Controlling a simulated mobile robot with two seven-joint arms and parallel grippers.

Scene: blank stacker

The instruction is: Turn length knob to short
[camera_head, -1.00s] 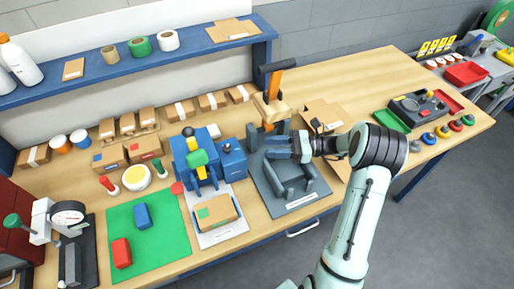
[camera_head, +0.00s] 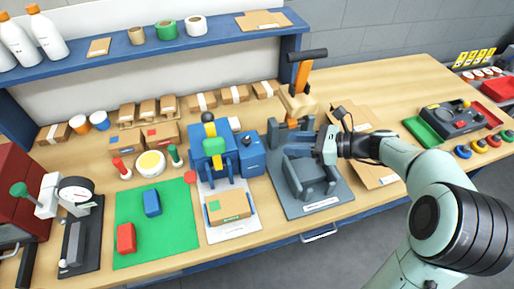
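A dark grey stacker-like fixture (camera_head: 306,176) with raised walls stands on a grey base plate right of the middle of the table. My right gripper (camera_head: 304,148) reaches in from the right, over the back part of this fixture. Its fingers point left and blend with the grey walls, so I cannot tell their opening or whether they touch anything. A blue box with a small dark and yellow knob (camera_head: 247,140) stands just left of the fixture. No knob marked for length can be made out, and any short mark is unreadable. My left gripper is out of view.
A blue press (camera_head: 213,160) with a carton (camera_head: 228,206) before it stands left of the fixture. A wooden block with an orange post and black handle (camera_head: 301,80) rises behind. Flat cardboard (camera_head: 375,176) lies at right. The green mat (camera_head: 160,225) holds two small blocks.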

